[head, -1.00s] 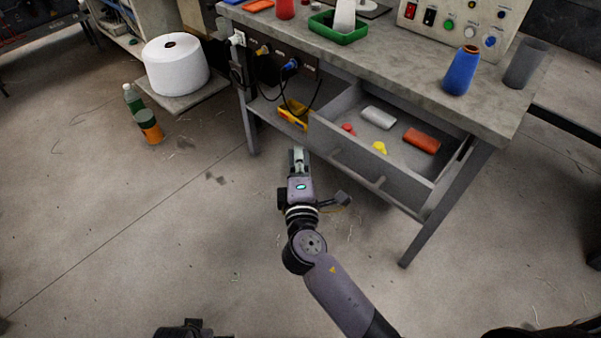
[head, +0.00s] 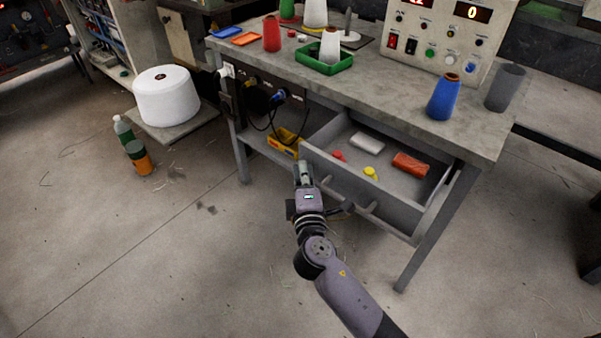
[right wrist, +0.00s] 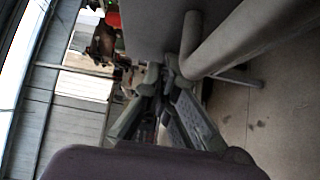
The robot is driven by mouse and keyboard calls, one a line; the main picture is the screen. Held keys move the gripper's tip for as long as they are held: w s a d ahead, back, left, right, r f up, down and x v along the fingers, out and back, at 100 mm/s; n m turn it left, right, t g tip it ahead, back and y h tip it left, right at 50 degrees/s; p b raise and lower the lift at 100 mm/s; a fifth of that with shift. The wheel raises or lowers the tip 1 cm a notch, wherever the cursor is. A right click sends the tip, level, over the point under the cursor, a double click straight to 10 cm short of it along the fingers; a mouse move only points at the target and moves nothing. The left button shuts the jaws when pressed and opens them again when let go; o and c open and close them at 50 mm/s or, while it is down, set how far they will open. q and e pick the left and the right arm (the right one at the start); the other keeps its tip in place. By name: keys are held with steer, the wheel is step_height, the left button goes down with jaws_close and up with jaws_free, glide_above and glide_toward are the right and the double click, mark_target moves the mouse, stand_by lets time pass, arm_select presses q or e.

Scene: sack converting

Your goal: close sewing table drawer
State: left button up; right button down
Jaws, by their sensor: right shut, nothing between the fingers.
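The sewing table (head: 400,92) has a grey drawer (head: 385,200) that is pulled open under its top. The drawer holds a white roll (head: 367,142), a red-orange roll (head: 410,164) and small red and yellow pieces. A bar handle (head: 352,204) runs along its front. My right gripper (head: 303,168) is shut and empty at the left end of the drawer front. In the right wrist view its fingers (right wrist: 158,110) are close to the drawer front and the handle (right wrist: 190,45); I cannot tell whether they touch. My left gripper is not in view.
On the tabletop are a control box (head: 445,40), a green tray (head: 322,66), a blue cone (head: 444,97) and a grey cup (head: 505,87). A yellow box (head: 285,142) and cables sit left of the drawer. Bottles (head: 138,157) stand on the floor at left.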

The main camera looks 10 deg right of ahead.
glide_toward(345, 120)
steer(key=a, duration=0.5)
steer(key=shift+w+f, duration=0.15)
steer(key=w+d, duration=0.4)
steer(key=d, duration=0.1)
steer(key=shift+d+b, duration=0.1)
steer(key=shift+b, duration=0.3)
steer(key=shift+w+d, duration=0.3)
steer(key=shift+w, duration=0.05)
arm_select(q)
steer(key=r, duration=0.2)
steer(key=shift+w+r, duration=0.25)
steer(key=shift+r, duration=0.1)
arm_select(e)
steer(key=shift+d, duration=0.1)
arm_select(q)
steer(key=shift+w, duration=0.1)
arm_select(e)
steer(key=shift+r, duration=0.2)
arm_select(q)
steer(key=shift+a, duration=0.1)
